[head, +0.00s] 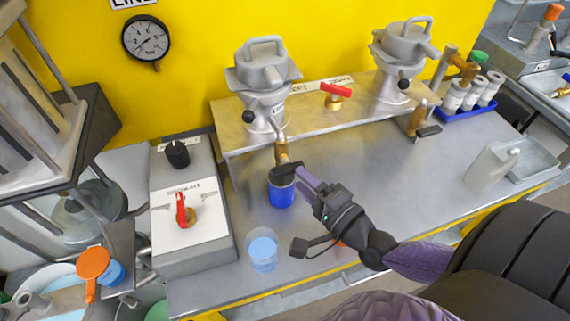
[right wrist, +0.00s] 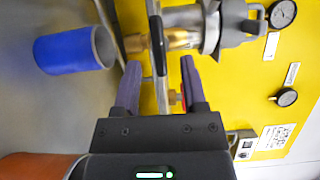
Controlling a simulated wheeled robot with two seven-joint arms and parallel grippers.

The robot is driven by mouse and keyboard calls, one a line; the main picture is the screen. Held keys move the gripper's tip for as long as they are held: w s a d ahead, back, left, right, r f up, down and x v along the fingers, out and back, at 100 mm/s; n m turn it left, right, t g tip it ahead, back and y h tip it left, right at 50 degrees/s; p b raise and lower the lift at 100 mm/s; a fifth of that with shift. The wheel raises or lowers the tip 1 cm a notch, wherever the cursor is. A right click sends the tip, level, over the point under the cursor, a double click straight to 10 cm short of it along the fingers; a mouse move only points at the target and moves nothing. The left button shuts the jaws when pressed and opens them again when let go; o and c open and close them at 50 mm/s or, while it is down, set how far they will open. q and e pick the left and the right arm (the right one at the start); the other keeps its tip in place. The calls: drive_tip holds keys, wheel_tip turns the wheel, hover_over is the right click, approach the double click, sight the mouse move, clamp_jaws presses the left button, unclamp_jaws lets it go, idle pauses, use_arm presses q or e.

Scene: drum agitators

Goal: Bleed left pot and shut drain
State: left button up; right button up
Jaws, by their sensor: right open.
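The left pot (head: 262,75) is a grey lidded vessel on the raised shelf. Its brass drain (head: 283,153) points down at the front and also shows in the right wrist view (right wrist: 180,40). A blue cup (head: 281,193) stands below the drain; it also shows in the right wrist view (right wrist: 70,52). My right gripper (head: 298,174) is open at the drain. In the right wrist view its two purple fingers (right wrist: 160,70) are apart, with a thin grey bar, apparently the drain lever, between them. I cannot tell whether they touch it. My left gripper is not in view.
A clear beaker of blue liquid (head: 263,252) stands front left of the cup. A control box (head: 188,215) with a red handle is at left. The right pot (head: 400,65) and a red-handled valve (head: 336,92) are on the shelf (head: 240,142). The counter's right middle is clear.

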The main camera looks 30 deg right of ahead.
sight(293, 173)
drive_tip(key=w, duration=0.4)
drive_tip(key=shift+w+a, duration=0.35)
drive_tip(key=shift+c, duration=0.2)
clamp_jaws()
